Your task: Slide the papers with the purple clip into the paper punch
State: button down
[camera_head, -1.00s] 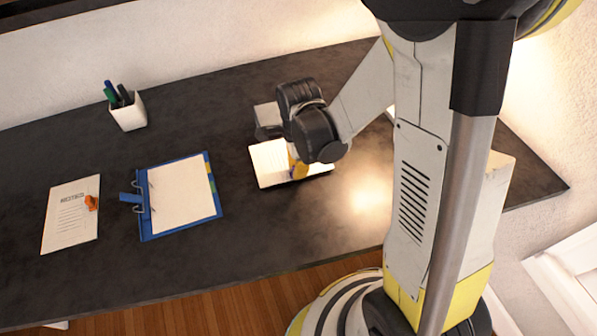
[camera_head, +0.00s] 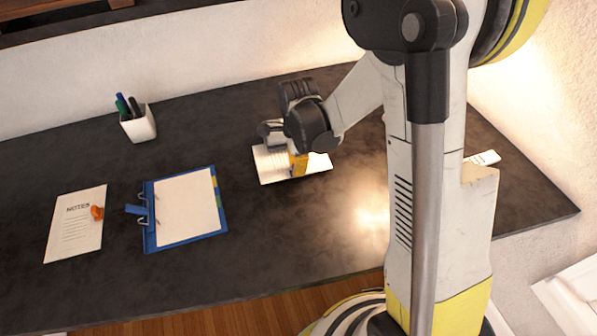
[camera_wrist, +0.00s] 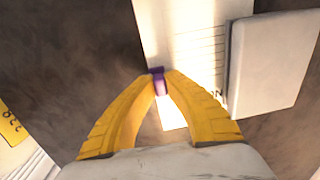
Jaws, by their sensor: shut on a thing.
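White papers (camera_head: 270,165) lie on the dark table in the head view, below my gripper. In the wrist view the lined papers (camera_wrist: 196,35) have a purple clip (camera_wrist: 157,73) on their near edge. My gripper (camera_wrist: 162,80) has its yellow fingers closed on the purple clip. In the head view my gripper (camera_head: 298,165) stands over the papers and hides part of them. A pale grey-white block (camera_wrist: 270,62), which looks like the paper punch, stands right beside the papers in the wrist view. In the head view my wrist mostly hides it. I cannot tell whether paper is inside its slot.
A blue ring binder (camera_head: 186,208) lies to the left. A notes sheet (camera_head: 77,222) with an orange clip (camera_head: 97,213) is at the far left. A white pen cup (camera_head: 139,125) stands behind. A small white item (camera_head: 486,158) lies at right, partly behind my column. The table front is clear.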

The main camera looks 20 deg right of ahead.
jog(key=shift+w+d, duration=0.1)
jog(key=shift+w, duration=1.4)
jog(key=c, duration=1.5)
grip_release()
jog(key=shift+o, duration=0.2)
jog(key=shift+r, duration=0.1)
notch_tip(320, 180, up, 12)
jog(key=shift+s, duration=0.4)
